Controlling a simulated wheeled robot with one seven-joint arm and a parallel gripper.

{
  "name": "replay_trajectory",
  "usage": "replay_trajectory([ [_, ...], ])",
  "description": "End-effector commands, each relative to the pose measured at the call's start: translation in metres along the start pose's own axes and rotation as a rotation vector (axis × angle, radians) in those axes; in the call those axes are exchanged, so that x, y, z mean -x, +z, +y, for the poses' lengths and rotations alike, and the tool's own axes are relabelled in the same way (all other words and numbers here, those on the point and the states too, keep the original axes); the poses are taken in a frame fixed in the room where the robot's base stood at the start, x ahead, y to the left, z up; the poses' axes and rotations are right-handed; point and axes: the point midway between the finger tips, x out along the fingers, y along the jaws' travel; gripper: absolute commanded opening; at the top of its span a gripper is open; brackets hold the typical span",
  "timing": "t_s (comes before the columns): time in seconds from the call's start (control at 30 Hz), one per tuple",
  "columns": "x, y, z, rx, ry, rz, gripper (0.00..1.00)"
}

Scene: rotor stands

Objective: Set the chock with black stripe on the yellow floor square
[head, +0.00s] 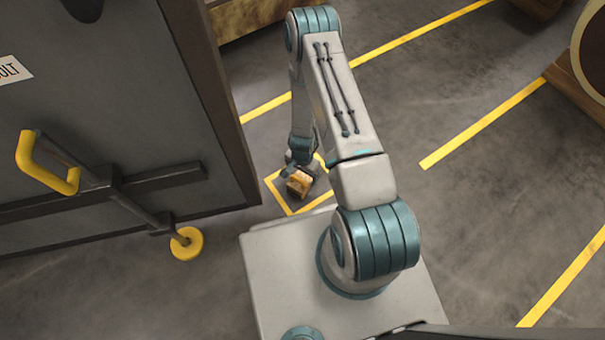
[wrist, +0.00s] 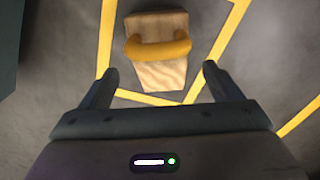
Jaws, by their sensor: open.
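A wooden chock (head: 299,184) sits on the floor inside the yellow floor square (head: 291,213), beside the dark door. In the wrist view the chock (wrist: 162,75) shows pale wood with a thick yellow handle across it. I see no clear black stripe on it. The outline of the square (wrist: 150,98) runs around it in the wrist view, and the chock looks within the lines. My gripper (wrist: 161,70) is open, its fingers apart on either side of the chock's near end in the picture and not visibly touching it. In the head view my arm hides part of the square.
A large dark door (head: 110,120) with a yellow handle (head: 45,165) and a yellow round foot (head: 187,243) stands close at left. Yellow floor lines (head: 480,125) cross the open floor at right. Wooden items stand at the top right edge.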

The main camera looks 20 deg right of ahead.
Motion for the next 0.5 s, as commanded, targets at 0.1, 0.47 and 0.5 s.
replay_trajectory([
  [0.1,0.034,-0.001,-0.001,0.0,-0.001,0.002,0.85],
  [0.47,0.077,-0.001,-0.001,0.002,-0.002,0.0,0.85],
  [0.5,0.081,-0.002,-0.003,0.008,-0.005,0.001,0.85],
])
